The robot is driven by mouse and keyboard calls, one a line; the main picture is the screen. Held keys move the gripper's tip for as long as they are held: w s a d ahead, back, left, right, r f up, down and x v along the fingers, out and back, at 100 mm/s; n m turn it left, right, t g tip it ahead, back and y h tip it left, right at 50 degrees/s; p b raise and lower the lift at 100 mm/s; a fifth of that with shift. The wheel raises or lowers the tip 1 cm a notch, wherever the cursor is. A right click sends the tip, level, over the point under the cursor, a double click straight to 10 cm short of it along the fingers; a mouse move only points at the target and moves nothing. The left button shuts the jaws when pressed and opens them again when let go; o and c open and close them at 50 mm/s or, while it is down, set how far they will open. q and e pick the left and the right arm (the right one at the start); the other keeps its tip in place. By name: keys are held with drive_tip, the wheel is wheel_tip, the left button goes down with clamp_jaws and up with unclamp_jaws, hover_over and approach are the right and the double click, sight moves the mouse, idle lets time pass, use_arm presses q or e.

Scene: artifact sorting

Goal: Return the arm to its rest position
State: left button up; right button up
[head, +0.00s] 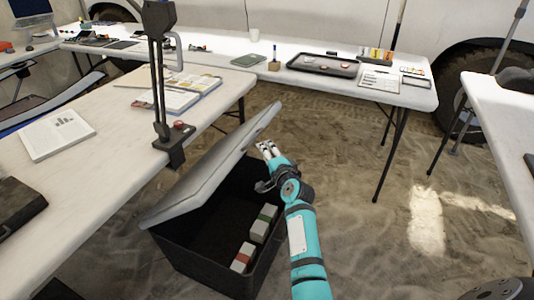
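My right arm (303,238) is teal and comes in from the bottom, reaching up along the right side of an open black bin. Its gripper (268,149) is beside the raised grey lid (205,170), near the lid's upper right end. Two pale fingertips show, with nothing visible between them. They are too small to tell whether they are spread or shut. My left gripper is out of view.
The black bin (190,252) holds blocks with a green band (263,224) and a red band (243,257). A white table (110,120) with a lamp (160,75) stands left; another table (225,48) stands behind. Sandy floor (350,200) right of my arm is clear.

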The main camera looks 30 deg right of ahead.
idle(0.4)
